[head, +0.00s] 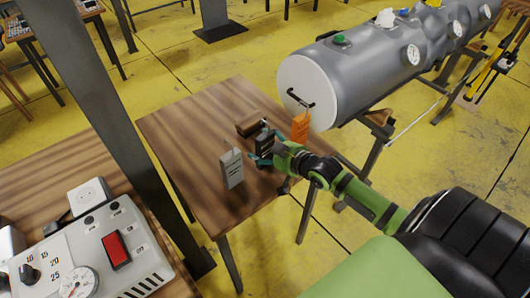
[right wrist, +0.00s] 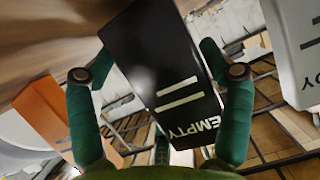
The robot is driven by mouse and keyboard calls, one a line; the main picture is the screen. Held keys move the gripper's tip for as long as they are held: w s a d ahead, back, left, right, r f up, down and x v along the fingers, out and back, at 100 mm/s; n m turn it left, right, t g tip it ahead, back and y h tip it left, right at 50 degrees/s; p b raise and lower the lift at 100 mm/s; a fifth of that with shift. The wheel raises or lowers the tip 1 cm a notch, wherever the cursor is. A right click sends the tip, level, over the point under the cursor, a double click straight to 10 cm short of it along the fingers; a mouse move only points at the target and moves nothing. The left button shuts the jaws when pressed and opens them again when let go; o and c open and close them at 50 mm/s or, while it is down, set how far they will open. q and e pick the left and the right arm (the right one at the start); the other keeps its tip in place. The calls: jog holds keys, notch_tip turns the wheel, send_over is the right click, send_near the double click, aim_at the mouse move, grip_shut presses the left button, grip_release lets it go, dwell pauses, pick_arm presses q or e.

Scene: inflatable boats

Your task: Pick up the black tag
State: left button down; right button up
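The black tag (head: 264,143) stands on the small wooden table, between a grey tag and an orange tag. My right gripper (head: 264,150) is at the tag, its teal fingers spread to either side of it. In the right wrist view the black tag (right wrist: 160,75), marked "EMPTY", fills the middle between the two fingers (right wrist: 160,70). The fingers look open around it; a narrow gap seems to show at the left finger, and contact at the right one cannot be made out. My left gripper is not in view.
The grey tag (head: 232,169) and the orange tag (head: 300,127) stand close on either side. A large grey tank (head: 375,65) is beyond the wooden table (head: 195,125). A control box (head: 135,255) and a post (head: 110,100) are at left.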

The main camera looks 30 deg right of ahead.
jog(key=c, duration=0.3)
